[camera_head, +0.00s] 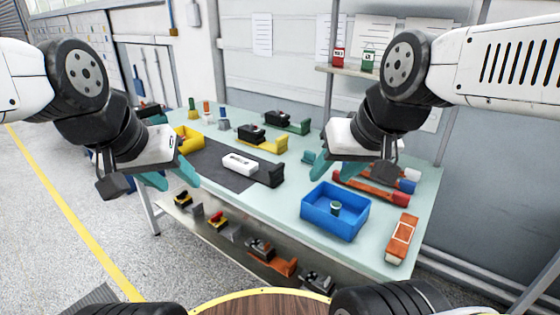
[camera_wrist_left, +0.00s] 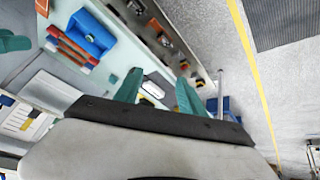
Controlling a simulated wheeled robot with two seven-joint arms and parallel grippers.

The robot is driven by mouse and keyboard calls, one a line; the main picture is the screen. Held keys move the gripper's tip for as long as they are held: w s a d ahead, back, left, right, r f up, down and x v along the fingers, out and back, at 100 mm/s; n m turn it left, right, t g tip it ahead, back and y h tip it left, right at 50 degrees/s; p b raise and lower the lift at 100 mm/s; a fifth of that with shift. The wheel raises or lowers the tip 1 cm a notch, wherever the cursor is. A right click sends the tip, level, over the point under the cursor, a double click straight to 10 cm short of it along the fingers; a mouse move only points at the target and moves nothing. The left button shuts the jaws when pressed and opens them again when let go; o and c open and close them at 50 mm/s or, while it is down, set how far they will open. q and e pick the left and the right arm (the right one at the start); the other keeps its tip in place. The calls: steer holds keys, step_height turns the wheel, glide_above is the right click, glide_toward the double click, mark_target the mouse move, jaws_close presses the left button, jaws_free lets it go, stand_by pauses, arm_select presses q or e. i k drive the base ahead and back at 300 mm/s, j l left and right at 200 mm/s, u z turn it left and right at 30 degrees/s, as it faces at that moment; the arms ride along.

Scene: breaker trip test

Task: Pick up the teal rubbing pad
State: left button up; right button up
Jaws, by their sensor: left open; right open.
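A small teal block (camera_head: 308,157), which looks like the rubbing pad, lies on the pale green table just left of my right gripper; its shape is too small to read well. My right gripper (camera_head: 350,171) has teal fingers spread apart, empty, above the table behind the blue bin. My left gripper (camera_head: 170,178) is open and empty, off the table's left front edge. Its two teal fingers also show apart in the left wrist view (camera_wrist_left: 158,92), with the white device between them in the background.
A blue bin (camera_head: 318,217) holds a small green-and-white item. A white device (camera_head: 239,163) lies on a dark mat (camera_head: 213,172). Red-handled tools (camera_head: 370,191) and an orange device (camera_head: 402,239) lie at the right. Yellow and green holders stand at the back. A lower shelf holds several parts.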

mark_target(309, 159)
steer(key=i+j+z, duration=0.1)
steer(key=z, duration=0.3)
steer(key=j+z, duration=0.15)
steer(key=z, duration=0.3)
steer(key=i+j+z, duration=0.15)
steer(key=j, duration=0.25)
steer(key=i+j+z, duration=0.1)
steer(key=j, duration=0.3)
steer(key=i+j+z, duration=0.15)
steer(key=j, duration=0.25)
steer(key=j+z, duration=0.15)
steer(key=j, duration=0.3)
steer(key=i+j, duration=0.1)
steer(key=j, duration=0.55)
steer(key=i+l, duration=0.1)
steer(key=l, duration=0.3)
steer(key=i+l, duration=0.1)
steer(key=l, duration=0.3)
steer(key=i+l, duration=0.1)
steer(key=l, duration=0.3)
